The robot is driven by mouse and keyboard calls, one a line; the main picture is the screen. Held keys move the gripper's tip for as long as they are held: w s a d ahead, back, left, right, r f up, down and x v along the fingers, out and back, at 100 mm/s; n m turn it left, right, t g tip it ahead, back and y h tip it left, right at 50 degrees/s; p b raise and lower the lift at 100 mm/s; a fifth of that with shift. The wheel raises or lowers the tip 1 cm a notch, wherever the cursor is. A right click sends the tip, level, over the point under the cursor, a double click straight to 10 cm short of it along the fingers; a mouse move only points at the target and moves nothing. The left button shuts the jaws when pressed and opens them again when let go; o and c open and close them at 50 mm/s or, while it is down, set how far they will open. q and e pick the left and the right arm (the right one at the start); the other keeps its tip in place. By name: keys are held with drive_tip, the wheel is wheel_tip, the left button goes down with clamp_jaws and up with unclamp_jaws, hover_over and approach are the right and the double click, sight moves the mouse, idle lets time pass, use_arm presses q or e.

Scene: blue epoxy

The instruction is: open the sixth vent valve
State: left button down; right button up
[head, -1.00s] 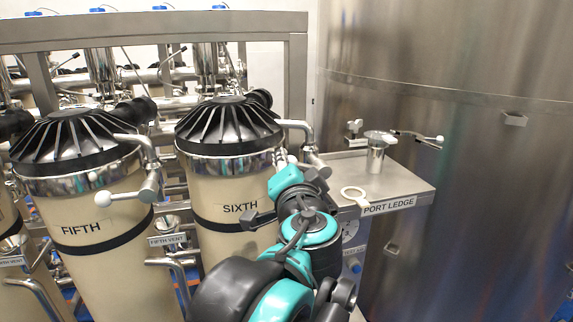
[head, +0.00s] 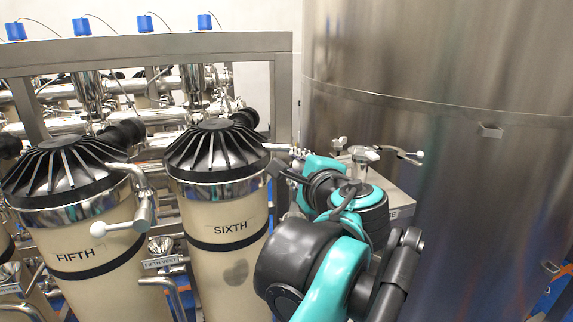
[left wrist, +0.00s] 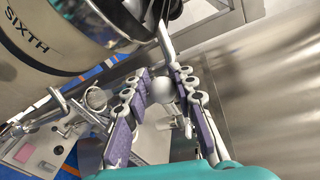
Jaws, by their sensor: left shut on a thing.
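The sixth housing (head: 218,262) is a beige cylinder with a black ribbed cap, labelled SIXTH; its lower side also shows in the left wrist view (left wrist: 75,52). The sixth valve's handle ends in a pale round knob (left wrist: 163,88), seen in the left wrist view between my finger pads. My left gripper (left wrist: 168,84) is shut on this knob. In the head view my left gripper (head: 292,168) is beside the sixth housing's upper right, mostly hidden by my wrist. How far the valve is turned cannot be told. My right gripper is not in view.
The fifth housing (head: 85,285) stands to the left, its white-knobbed valve handle (head: 110,228) sticking out. A large steel tank (head: 465,210) fills the right. The port ledge (head: 401,199), partly behind my arm, holds a steel fitting (head: 363,165). A steel frame (head: 150,50) spans the back.

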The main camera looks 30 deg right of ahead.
use_arm(q)
drive_tip(key=shift+s+d+m+y+p, duration=0.25)
drive_tip(key=shift+d+m+y+p, duration=0.05)
drive_tip(key=shift+d+m, duration=0.55)
drive_tip(key=shift+s+d+m, duration=0.15)
drive_tip(key=shift+d+m, duration=0.25)
drive_tip(key=shift+m, duration=0.15)
drive_tip(key=shift+f, duration=0.1)
drive_tip(key=c, duration=1.3)
unclamp_jaws()
drive_tip(key=shift+o, duration=0.7)
drive_tip(key=shift+s+d, duration=0.1)
drive_tip(key=shift+d, duration=0.15)
drive_tip(key=shift+a, duration=0.1)
drive_tip(key=shift+a+r, duration=0.1)
drive_tip(key=shift+r, duration=0.1)
drive_tip(key=v, duration=1.2)
